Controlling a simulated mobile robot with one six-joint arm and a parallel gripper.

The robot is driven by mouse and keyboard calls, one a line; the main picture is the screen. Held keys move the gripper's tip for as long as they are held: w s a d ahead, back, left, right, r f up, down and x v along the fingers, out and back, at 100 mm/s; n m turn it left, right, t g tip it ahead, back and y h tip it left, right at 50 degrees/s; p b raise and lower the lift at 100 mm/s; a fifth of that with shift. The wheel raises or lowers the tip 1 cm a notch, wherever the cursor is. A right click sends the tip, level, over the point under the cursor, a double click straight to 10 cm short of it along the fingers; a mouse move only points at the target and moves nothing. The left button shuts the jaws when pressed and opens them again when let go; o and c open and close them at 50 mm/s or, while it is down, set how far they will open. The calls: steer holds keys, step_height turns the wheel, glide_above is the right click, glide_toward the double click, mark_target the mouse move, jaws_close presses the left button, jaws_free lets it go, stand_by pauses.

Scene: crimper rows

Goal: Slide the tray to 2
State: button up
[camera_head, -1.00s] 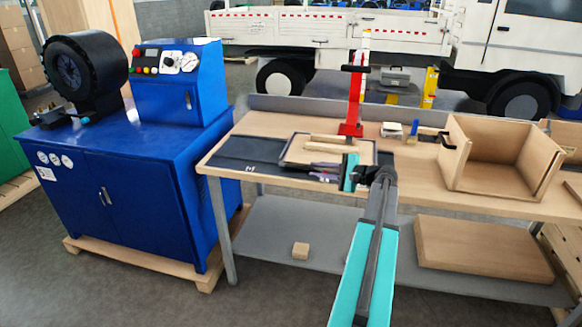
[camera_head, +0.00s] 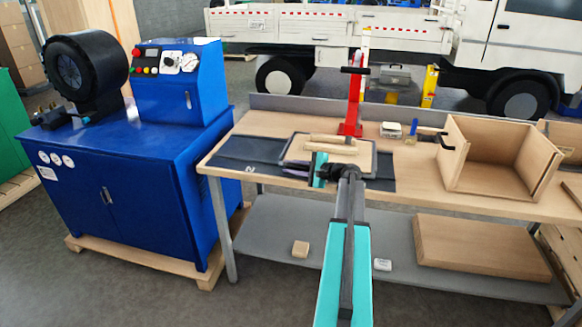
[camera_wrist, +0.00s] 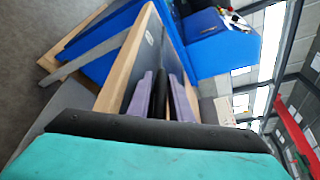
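The shallow tray (camera_head: 371,160), with a dark rim, lies flat on the dark mat (camera_head: 225,149). It carries a light wooden bar and bears on the mat's middle to right part. A white mark (camera_head: 250,168), like a sideways 2, shows on the mat left of the tray. My gripper (camera_head: 290,169) is low at the tray's near left side, its fingers pointing left. In the wrist view the purple fingers (camera_wrist: 165,88) stand apart with a dark strip between them; I cannot tell whether it is tray rim or mat. Contact with the tray is unclear.
A red press (camera_head: 352,110) stands behind the tray. An open wooden box (camera_head: 490,165) and small items are to the right on the table. A blue machine (camera_head: 130,190) stands left of the table. The mat's left part is clear.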

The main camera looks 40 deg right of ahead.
jaws_close()
steer(key=shift+s, duration=0.1)
stand_by(0.3)
